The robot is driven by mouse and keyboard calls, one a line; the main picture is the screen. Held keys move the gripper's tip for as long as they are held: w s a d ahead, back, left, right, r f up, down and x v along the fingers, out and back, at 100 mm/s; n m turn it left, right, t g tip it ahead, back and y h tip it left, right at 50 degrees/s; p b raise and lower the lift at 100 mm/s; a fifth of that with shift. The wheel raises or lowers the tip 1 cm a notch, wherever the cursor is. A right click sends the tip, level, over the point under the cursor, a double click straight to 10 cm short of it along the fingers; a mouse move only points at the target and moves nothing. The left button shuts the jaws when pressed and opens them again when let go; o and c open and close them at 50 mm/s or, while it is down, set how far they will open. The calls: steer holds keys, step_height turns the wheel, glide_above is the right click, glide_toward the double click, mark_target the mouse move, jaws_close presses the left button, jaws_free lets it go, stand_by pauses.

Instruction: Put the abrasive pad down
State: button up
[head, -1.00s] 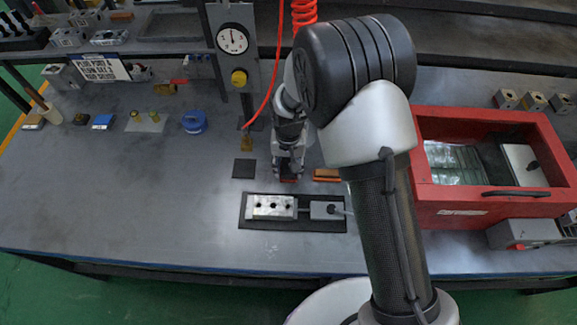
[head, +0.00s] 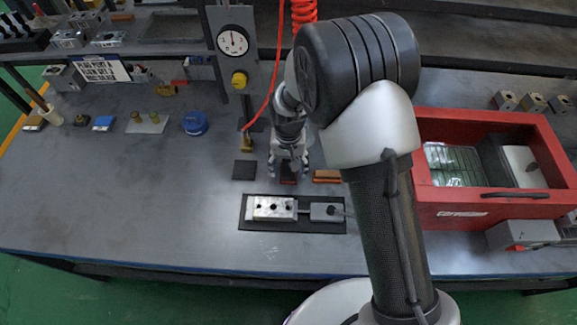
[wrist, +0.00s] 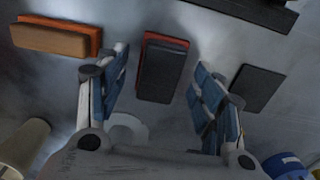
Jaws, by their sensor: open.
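The abrasive pad, seemingly the dark grey block with a red edge (wrist: 163,70), lies on the bench top between my fingers in the wrist view. In the head view only its reddish edge (head: 288,181) shows clearly below my gripper (head: 288,172). My gripper (wrist: 160,88) is open, with one blue-padded finger on each side of the pad and a visible gap to both. A dark square mat (wrist: 257,88) lies bare beside it; in the head view this mat (head: 244,170) is left of my gripper.
A tan block with an orange layer (head: 327,175) lies close on the right. The valve block (head: 272,208) sits in front on a black plate. A red box (head: 470,212) stands to the right. A blue round container (head: 194,123) is at the left.

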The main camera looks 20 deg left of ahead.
step_height(320, 180, up, 11)
steer(key=p, duration=0.3)
steer(key=s+d+r+m+t, duration=0.1)
steer(key=s+d+r, duration=0.1)
steer(key=d+r, duration=0.6)
steer(key=s+d+r+t, duration=0.1)
steer(key=s+d+r, duration=0.1)
steer(key=d+r, duration=0.6)
steer(key=s+d+r+m+t, duration=0.1)
steer(key=s+d+r, duration=0.3)
steer(key=s, duration=0.4)
steer(key=s+d+r+t, duration=0.1)
steer(key=s+d+r, duration=0.3)
steer(key=s+d, duration=0.3)
steer(key=shift+s+m+t, duration=0.3)
steer(key=shift+s+m, duration=0.1)
steer(key=shift+s, duration=0.2)
steer(key=shift+o, duration=0.5)
